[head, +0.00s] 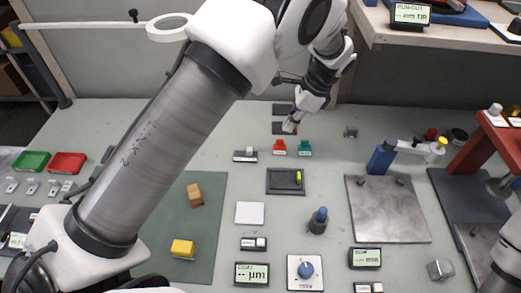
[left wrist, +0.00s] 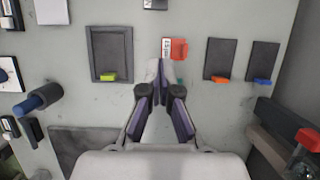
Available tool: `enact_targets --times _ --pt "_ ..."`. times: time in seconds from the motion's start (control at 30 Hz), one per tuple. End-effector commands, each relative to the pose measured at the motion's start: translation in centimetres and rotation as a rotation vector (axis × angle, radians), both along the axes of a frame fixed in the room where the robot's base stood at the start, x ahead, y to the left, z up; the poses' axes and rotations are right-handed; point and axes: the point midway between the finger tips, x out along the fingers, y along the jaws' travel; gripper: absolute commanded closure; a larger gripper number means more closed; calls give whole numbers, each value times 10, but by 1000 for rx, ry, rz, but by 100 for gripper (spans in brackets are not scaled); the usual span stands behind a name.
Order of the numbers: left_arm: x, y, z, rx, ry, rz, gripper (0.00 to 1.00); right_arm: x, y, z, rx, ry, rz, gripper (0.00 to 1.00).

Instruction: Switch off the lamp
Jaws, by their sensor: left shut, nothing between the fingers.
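A round ring-shaped head on a white arm (head: 168,25), which looks like the lamp, is at the upper left of the head view. I cannot tell whether it is lit, and no switch for it can be made out. My left gripper (head: 290,126) is shut and empty over the back middle of the table. In the left wrist view its fingertips (left wrist: 161,72) come together beside a red block (left wrist: 178,48), which also shows in the head view (head: 279,146). A teal block (head: 305,147) is mostly hidden behind the fingers in the wrist view. My right gripper is not in view.
A dark panel with a yellow-green slider (head: 273,188) lies in front of the blocks. Panels with orange (left wrist: 220,50) and blue (left wrist: 263,52) sliders lie behind them. A raised shelf (head: 400,35) is back right.

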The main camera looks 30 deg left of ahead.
Motion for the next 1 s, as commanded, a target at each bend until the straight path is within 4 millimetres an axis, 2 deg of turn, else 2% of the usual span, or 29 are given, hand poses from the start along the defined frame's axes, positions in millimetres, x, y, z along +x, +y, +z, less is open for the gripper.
enact_targets --times 0.17,0.27,0.37,0.7,0.9,1.0 --pt "0 1 -1 0 1 0 100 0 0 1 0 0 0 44" --pt "-2 4 -9 0 2 0 100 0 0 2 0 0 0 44" --pt "-5 9 -23 0 5 0 100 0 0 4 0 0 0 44" --pt "-17 34 -92 -1 5 2 100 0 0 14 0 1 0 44" --pt "-30 62 -91 -1 1 2 100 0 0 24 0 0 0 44" --pt "-34 68 -92 -1 1 2 100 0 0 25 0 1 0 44"
